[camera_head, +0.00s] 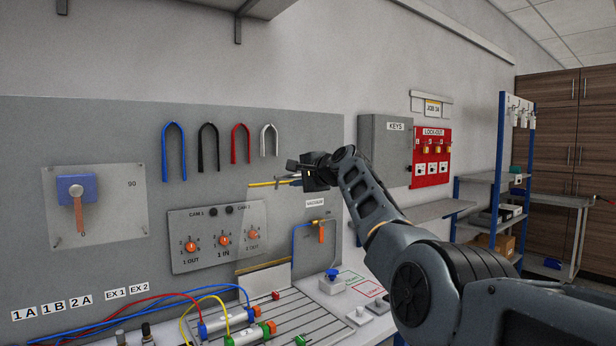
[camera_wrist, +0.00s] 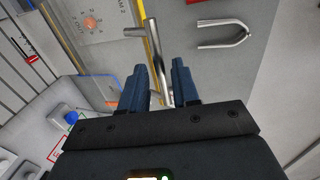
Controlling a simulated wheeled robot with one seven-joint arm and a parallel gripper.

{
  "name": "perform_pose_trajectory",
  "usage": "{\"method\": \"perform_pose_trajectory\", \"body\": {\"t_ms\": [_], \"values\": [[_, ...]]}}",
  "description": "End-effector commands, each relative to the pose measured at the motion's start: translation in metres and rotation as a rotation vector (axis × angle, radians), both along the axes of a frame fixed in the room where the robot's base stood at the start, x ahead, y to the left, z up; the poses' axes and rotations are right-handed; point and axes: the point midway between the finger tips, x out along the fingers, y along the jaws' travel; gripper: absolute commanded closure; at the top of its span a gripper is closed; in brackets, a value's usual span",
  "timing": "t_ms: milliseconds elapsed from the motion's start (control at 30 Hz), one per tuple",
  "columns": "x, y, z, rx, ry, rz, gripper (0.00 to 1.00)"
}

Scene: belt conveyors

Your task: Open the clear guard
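The clear guard (camera_head: 265,225) looks like a see-through panel over the right part of the dial plate, with yellow strips along its top and bottom edges. In the wrist view, a yellow strip (camera_wrist: 152,42) runs beside a silver bar handle (camera_wrist: 153,50) with a short crosspiece at its end. My gripper (camera_head: 291,172) is at the right end of the top strip. In the wrist view, my gripper (camera_wrist: 162,82) has its two dark blue fingers apart, one on each side of the bar. A narrow gap shows, and I see no clear grip on it.
The dial plate (camera_head: 190,245) carries several orange knobs. Coloured hooks (camera_head: 209,147) hang above; the silver one (camera_wrist: 225,34) is near my gripper. A lever valve (camera_head: 321,233) and blue button box (camera_head: 332,280) are below. A keys cabinet (camera_head: 385,148) stands right.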

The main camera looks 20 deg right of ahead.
Motion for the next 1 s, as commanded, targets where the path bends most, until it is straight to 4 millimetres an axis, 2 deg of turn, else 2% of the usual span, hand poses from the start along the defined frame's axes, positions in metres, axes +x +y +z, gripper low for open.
{"method": "perform_pose_trajectory", "body": {"t_ms": [500,1000], "values": [[-0.044,-0.013,0.008,-0.001,-0.001,0.0,0.7],[-0.051,-0.015,0.011,0.0,0.0,0.0,0.7]]}}
